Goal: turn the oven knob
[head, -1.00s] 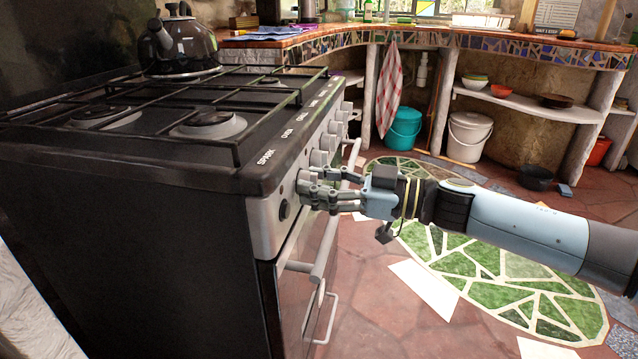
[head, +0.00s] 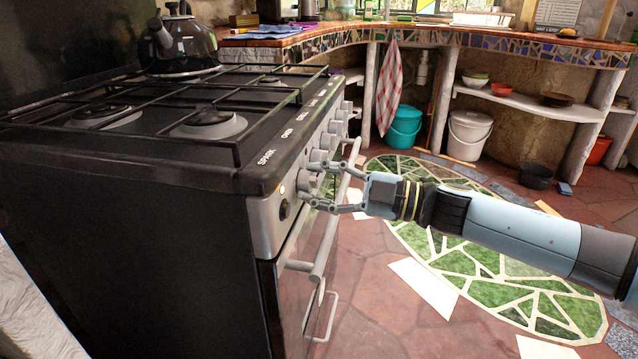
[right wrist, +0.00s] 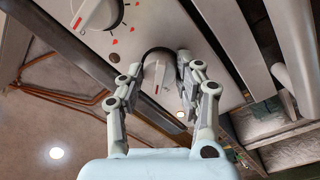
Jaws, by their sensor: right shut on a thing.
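The oven knob (head: 304,182) is the nearest round knob on the stove's front panel. In the right wrist view it is a pale knob (right wrist: 157,77) with a red mark, set in a dark ring. My right gripper (head: 311,182) is shut on it, one finger above and one below in the head view. In the right wrist view the gripper (right wrist: 161,66) has its fingertips on either side of the knob. A small lit lamp (head: 282,188) glows beside the knob and also shows in the right wrist view (right wrist: 180,114). My left gripper is out of view.
More knobs (head: 328,142) run along the panel. A black button (head: 284,209) is at its near end. The oven door handle (head: 319,262) sticks out below. A kettle (head: 178,42) stands on the hob. Open floor lies right of the stove.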

